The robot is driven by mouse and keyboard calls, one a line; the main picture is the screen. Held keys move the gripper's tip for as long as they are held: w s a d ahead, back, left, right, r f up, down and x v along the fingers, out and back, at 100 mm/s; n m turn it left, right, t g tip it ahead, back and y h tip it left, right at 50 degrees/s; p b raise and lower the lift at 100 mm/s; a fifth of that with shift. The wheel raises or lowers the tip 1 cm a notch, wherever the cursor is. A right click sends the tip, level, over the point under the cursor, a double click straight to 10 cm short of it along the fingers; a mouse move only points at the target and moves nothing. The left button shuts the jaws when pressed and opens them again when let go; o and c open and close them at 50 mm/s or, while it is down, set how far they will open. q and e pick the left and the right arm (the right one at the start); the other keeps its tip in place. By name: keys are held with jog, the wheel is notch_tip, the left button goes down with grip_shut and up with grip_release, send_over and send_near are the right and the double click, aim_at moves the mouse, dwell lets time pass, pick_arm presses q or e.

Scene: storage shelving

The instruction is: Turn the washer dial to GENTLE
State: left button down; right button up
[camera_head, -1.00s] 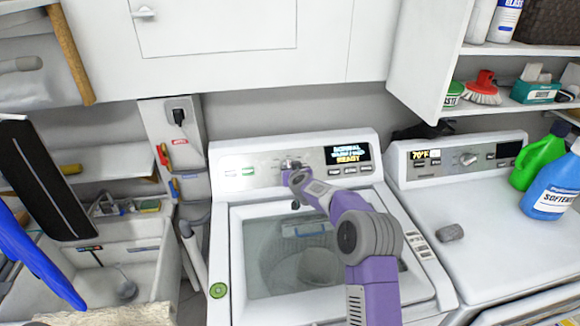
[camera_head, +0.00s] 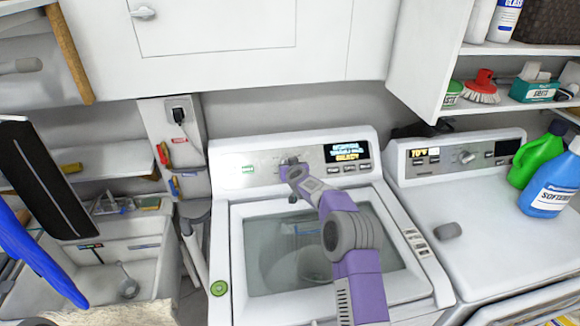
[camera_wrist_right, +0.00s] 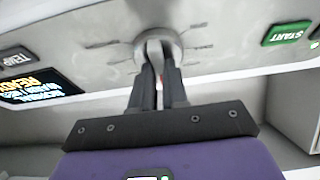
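The white washer (camera_head: 222,212) stands in the middle of the head view, with its lid window facing up. Its dial sits on the grey control panel (camera_head: 262,172), mostly hidden behind my right gripper (camera_head: 288,168). In the right wrist view the round dial (camera_wrist_right: 172,42) shows at the top centre, with a pale raised grip. The two dark fingers of my right gripper (camera_wrist_right: 158,75) are close together on that grip. The lit display (camera_head: 347,151) is right of the dial; its small text is too blurred to read surely. My left gripper is not in view.
A dryer (camera_head: 410,205) stands to the right, with a grey cylinder (camera_head: 448,230), a green bottle (camera_head: 537,160) and a blue softener bottle (camera_head: 552,185) on top. A white cabinet (camera_head: 230,60) hangs above the washer. A sink (camera_head: 150,255) is at the left.

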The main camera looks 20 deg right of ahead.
grip_shut()
jog(key=shift+r+m+p, duration=0.15)
jog(key=shift+m+p, duration=0.25)
jog(key=shift+p, duration=0.3)
jog(key=m+h+p, duration=0.1)
jog(key=m+p, duration=0.2)
jog(key=p, duration=0.1)
jog(key=m+g+p, duration=0.1)
jog(key=m+p, duration=0.2)
jog(key=p, duration=0.1)
jog(key=m+g+h+p, duration=0.1)
jog(key=m+p, duration=0.2)
jog(key=p, duration=0.1)
jog(key=shift+m+h, duration=0.3)
jog(key=shift+a+m+g+p, duration=0.1)
jog(key=shift+m+g+p, duration=0.2)
jog(key=shift+m+p, duration=0.2)
jog(key=shift+m+g+h, duration=0.3)
jog(key=shift+m, duration=0.7)
jog(key=shift+f+m+g, duration=0.2)
jog(key=shift+m+g, duration=0.1)
jog(key=shift+m, duration=0.5)
jog(key=shift+m+g+b, duration=0.4)
jog(key=shift+m+b, duration=0.15)
jog(key=shift+m, duration=0.65)
